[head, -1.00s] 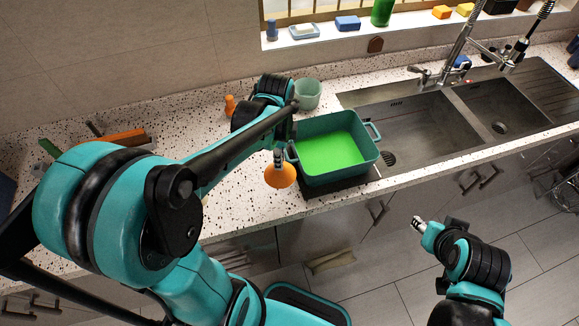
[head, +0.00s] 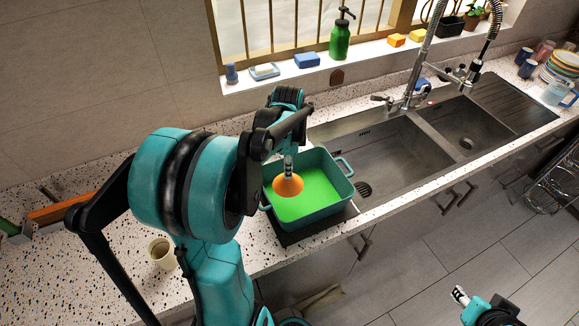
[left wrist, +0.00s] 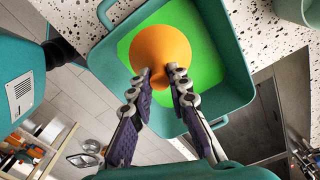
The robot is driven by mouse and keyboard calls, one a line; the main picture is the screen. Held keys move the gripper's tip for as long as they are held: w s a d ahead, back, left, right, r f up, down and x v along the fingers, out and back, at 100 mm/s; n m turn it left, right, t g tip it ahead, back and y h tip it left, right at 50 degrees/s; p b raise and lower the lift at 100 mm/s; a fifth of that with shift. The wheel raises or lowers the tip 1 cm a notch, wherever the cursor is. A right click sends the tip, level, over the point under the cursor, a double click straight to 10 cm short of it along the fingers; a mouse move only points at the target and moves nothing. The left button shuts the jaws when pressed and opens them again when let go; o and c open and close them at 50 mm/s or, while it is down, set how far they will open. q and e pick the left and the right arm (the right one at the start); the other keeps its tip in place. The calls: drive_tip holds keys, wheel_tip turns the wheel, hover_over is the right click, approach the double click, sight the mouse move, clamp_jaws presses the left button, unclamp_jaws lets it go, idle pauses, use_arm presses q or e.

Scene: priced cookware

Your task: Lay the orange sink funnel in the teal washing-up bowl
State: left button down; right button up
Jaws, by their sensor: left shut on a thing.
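The orange sink funnel (head: 288,187) is held by my left gripper (head: 288,165) over the teal washing-up bowl (head: 330,209). In the left wrist view the funnel (left wrist: 160,50) shows its round orange body, with its narrow end between the fingertips of my left gripper (left wrist: 158,75). The bowl's bright green inside (left wrist: 205,45) lies behind the funnel. I cannot tell whether the funnel touches the bowl's floor. My right gripper (head: 460,295) is at the lower right, over the floor, away from the counter. Its fingers are too small to judge.
The bowl stands on a dark mat at the counter's front edge. The steel sink (head: 385,155) with its tall tap is to the right. A cream cup (head: 162,253) stands at the left on the speckled counter. A green bottle (head: 340,38) and sponges line the windowsill.

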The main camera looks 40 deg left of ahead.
use_arm(q)
wheel_tip(320, 180, down, 10)
drive_tip(key=b, duration=0.6)
drive_tip(key=shift+b, duration=0.4)
drive_tip(key=c, duration=0.9)
unclamp_jaws()
drive_tip(key=shift+r, duration=0.2)
wheel_tip(320, 180, up, 4)
drive_tip(key=p, duration=0.3)
drive_tip(key=shift+r, duration=0.1)
